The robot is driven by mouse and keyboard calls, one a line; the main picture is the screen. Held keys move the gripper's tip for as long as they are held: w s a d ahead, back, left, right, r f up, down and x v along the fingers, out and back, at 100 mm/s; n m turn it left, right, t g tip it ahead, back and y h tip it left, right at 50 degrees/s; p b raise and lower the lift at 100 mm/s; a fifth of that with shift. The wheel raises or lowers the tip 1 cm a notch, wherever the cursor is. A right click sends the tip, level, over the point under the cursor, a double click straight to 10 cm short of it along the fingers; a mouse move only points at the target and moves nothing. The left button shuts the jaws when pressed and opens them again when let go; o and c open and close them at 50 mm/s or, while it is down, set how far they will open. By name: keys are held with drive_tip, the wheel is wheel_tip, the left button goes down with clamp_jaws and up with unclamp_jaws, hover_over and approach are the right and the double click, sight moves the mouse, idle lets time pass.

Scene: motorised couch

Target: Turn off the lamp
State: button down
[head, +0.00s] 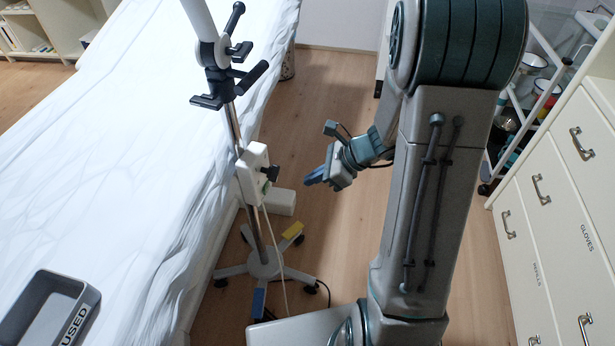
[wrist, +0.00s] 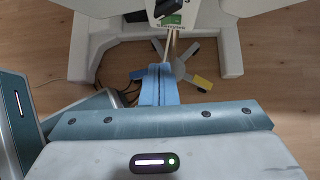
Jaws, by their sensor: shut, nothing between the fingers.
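The lamp stand has a chrome pole (head: 235,125) with black handles (head: 232,85) high on it. A white box (head: 250,172) with a black knob (head: 270,173) on its right side is fixed to the pole. The lamp's head is out of view, so I cannot tell whether it is lit. My gripper (head: 314,180) is to the right of the box and apart from it, with blue fingers pointing towards the stand. In the wrist view my gripper (wrist: 160,72) is shut and empty. Part of the box with a green label (wrist: 172,19) shows beyond the fingertips.
The lamp's wheeled base (head: 264,264) stands on the floor beside the white-covered couch (head: 120,150). A grey tray (head: 85,297) marked USED lies on the couch. White drawers (head: 560,210) and a trolley (head: 510,120) stand at right. A strip of wooden floor (head: 315,95) is clear behind.

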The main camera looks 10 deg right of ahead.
drive_tip(key=shift+w+d+f+n+g+b, duration=0.2)
drive_tip(key=shift+w+d+n+g+b, duration=0.35)
drive_tip(key=shift+w+d+b, duration=0.5)
drive_tip(key=shift+w+a, duration=0.1)
drive_tip(key=b, duration=0.3)
approach(267, 188)
drive_tip(key=shift+s+x, duration=0.6)
drive_tip(key=shift+x, duration=2.55)
drive_tip(key=shift+a+f, duration=0.1)
